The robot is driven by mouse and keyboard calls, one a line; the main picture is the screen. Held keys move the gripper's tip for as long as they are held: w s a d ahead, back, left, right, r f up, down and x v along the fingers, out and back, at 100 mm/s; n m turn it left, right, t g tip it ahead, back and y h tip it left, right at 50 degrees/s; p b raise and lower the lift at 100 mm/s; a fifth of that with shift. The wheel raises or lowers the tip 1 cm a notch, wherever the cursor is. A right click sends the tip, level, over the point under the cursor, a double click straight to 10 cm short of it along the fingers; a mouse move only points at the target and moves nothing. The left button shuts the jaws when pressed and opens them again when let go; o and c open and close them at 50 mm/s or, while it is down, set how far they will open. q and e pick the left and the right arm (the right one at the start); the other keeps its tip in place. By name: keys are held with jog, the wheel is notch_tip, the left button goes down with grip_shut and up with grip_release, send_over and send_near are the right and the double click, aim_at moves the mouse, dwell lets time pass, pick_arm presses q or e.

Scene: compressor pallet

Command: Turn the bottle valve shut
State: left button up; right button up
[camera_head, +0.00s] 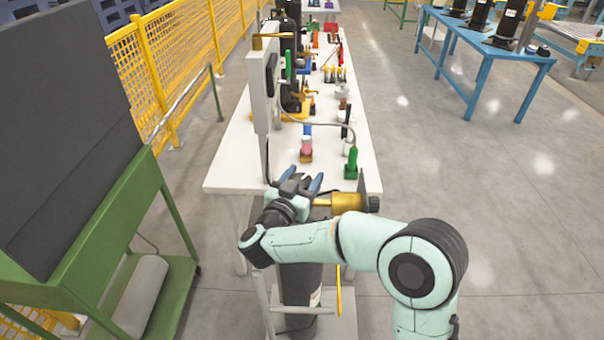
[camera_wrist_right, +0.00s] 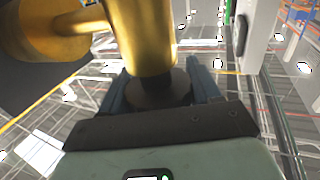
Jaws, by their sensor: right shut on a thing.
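The bottle (camera_head: 299,285) is a dark cylinder standing upright below the front end of the white table, partly hidden by my right arm. Its brass valve (camera_head: 345,202) sticks out to the right of my right gripper in the head view; the brass body also fills the top of the right wrist view (camera_wrist_right: 140,38). My right gripper (camera_head: 302,184) is at the valve. In the right wrist view its blue fingers are on either side of a dark round knob (camera_wrist_right: 158,90) at the end of the brass body, shut on it. My left gripper is not in view.
The white table (camera_head: 232,172) carries a grey upright panel (camera_head: 262,90), a green fitting (camera_head: 351,163) and several small parts. A green stand (camera_head: 95,232) is at the left, before a yellow fence (camera_head: 165,60). Open floor (camera_head: 500,220) lies to the right.

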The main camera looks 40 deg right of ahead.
jog(key=m+g+p, duration=0.1)
jog(key=g, duration=0.1)
jog(key=m+g+h, duration=0.1)
jog(key=m+g+h+p, duration=0.1)
jog(key=g, duration=0.1)
jog(key=shift+s+r+m+g+p, duration=0.15)
jog(key=shift+r+m+g+p, duration=0.15)
jog(key=shift+m+p, duration=0.1)
jog(key=m+g+p, duration=0.2)
jog(key=g, duration=0.1)
jog(key=m+g+p, duration=0.2)
jog(key=g, duration=0.1)
jog(key=s+m+g+y+p, duration=0.1)
jog(key=m+g+p, duration=0.1)
jog(key=g+p, duration=0.1)
jog(key=shift+d+r+m+g, duration=0.1)
jog(key=shift+m+g, duration=0.2)
jog(key=shift+g, duration=0.2)
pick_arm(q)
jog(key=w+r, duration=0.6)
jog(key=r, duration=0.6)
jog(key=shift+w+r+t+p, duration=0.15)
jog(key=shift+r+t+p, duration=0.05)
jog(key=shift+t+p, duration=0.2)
pick_arm(e)
jog(key=shift+s+m+g+y, duration=0.1)
jog(key=shift+m+g+y, duration=0.2)
jog(key=shift+m+g, duration=0.15)
